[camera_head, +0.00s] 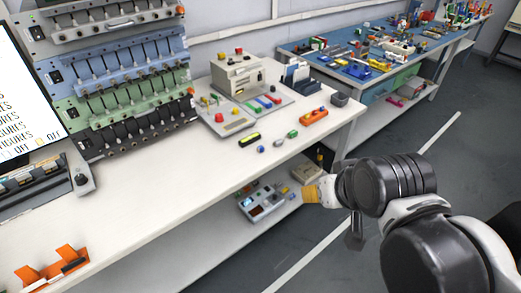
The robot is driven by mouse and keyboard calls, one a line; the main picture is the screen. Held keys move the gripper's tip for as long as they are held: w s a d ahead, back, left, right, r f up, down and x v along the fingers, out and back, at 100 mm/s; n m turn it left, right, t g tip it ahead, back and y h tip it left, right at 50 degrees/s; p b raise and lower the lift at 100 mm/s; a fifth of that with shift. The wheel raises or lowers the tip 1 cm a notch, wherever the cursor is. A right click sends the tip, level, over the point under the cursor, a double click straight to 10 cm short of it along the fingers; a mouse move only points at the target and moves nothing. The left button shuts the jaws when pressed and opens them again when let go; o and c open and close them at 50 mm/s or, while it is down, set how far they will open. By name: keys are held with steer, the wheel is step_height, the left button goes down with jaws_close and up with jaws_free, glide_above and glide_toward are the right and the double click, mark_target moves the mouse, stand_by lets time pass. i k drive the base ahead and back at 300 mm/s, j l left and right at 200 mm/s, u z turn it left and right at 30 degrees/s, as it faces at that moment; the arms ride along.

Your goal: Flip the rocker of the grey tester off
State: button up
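A rack of testers stands at the upper left of the head view. The top tester (105,28) is light grey, with a black rocker (36,32) at its left end. Below it are a blue tester (118,62), a green tester (128,98) and a darker grey one (140,131), whose rocker (84,143) is also at its left. The rockers are too small to read their positions. My gripper (354,236) is at the right, beyond the bench's front edge and far from the rack. Its fingers are mostly hidden by my arm, and it touches no tester.
The white bench (190,180) has clear room in front of the rack. A screen (25,95) and an orange stand (52,268) are at the left. A beige instrument (237,76) stands behind small coloured parts. A lower shelf (215,245) holds a boxed device (262,201).

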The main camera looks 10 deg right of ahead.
mark_target(37, 31)
steer(key=k+l+u, duration=0.1)
steer(key=u, duration=0.4)
steer(key=k+u, duration=0.2)
steer(key=u, duration=0.3)
steer(key=j+z, duration=0.25)
steer(key=j, duration=0.55)
steer(key=j+z, duration=0.25)
steer(key=j, duration=0.6)
steer(key=k, duration=0.05)
